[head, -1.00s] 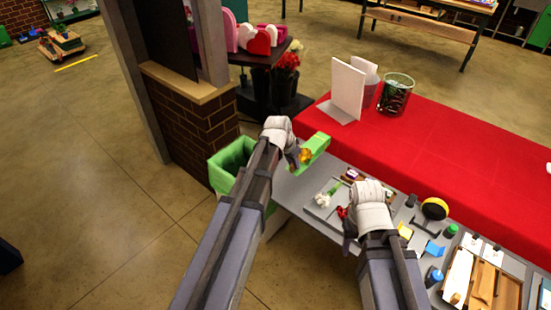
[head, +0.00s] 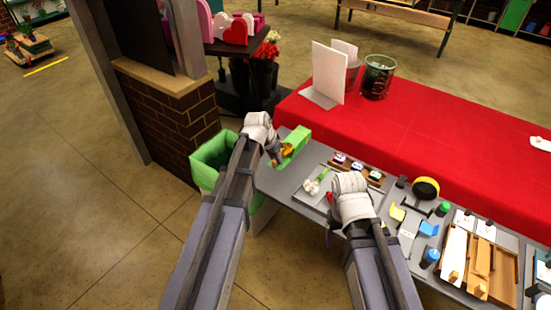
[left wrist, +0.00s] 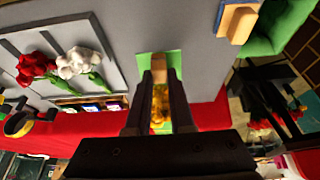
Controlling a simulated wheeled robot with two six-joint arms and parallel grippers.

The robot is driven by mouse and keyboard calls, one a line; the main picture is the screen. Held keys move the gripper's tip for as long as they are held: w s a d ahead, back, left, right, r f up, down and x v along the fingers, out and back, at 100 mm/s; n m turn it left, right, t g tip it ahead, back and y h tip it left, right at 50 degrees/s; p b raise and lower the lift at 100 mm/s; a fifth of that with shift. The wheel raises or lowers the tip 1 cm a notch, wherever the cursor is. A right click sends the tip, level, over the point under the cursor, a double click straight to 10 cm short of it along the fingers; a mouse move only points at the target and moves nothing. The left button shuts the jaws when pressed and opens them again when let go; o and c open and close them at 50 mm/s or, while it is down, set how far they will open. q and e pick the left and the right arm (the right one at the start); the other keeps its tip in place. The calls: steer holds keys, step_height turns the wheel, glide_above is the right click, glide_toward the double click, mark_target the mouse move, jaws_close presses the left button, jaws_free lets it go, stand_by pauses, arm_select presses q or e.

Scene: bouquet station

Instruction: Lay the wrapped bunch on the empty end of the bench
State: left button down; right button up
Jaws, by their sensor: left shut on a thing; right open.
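The wrapped bunch, in light green wrap (head: 296,141) with orange-yellow flowers (head: 287,150), is at the far left end of the grey bench (head: 272,183). My left gripper (head: 279,157) is shut on it. In the left wrist view the orange-yellow part (left wrist: 159,103) shows between the fingers, with green wrap (left wrist: 174,62) behind over the bench. I cannot tell whether the bunch touches the bench. My right gripper (head: 331,226) is open near the bench's front edge, partly hidden by its own wrist.
A green-lined bin (head: 208,155) stands off the bench's left end. A tray holds white (head: 311,187) and red flowers (left wrist: 35,66). Small boxes (head: 357,166), tools and wooden blocks (head: 478,265) fill the right. A red-covered table (head: 430,130) runs behind.

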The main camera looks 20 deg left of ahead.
arm_select(q)
steer(key=shift+f+b, duration=3.45)
steer(key=shift+f, duration=0.45)
steer(key=shift+c, duration=1.5)
jaws_free()
steer(key=shift+r, duration=0.15)
step_height(320, 180, up, 7)
steer(key=p, duration=0.6)
steer(key=shift+p, duration=0.35)
